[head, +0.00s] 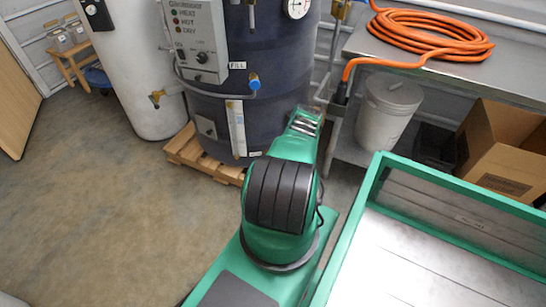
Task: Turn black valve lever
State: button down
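A small black part (341,93) stands at the end of the orange hose, by the left edge of the metal table; it may be the black valve lever, but it is too small to tell. The dark blue tank (285,60) stands left of it, with a blue-handled valve (254,83) on its front. My green arm reaches up from the bottom, and its far end is close to the lower right of the dark tank. I cannot make out my gripper or its fingers. The arm covers part of the tank's lower side and its pallet.
The orange hose (428,35) lies coiled on the metal table (505,75). Below are a white bucket (386,115) and a cardboard box (505,150). A wooden pallet (190,153) is under the dark tank. A white tank (133,75) stands left. The left floor is clear.

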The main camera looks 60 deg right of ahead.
jog(key=shift+w+a, duration=0.4)
jog(key=shift+a, duration=0.05)
jog(key=shift+w+a, duration=0.2)
jog(key=shift+w, duration=0.05)
jog(key=s+d, duration=0.3)
jog(key=s, duration=0.1)
jog(key=s+a, duration=0.3)
jog(key=a, duration=0.6)
jog(key=shift+a, duration=0.25)
dwell(0.6)
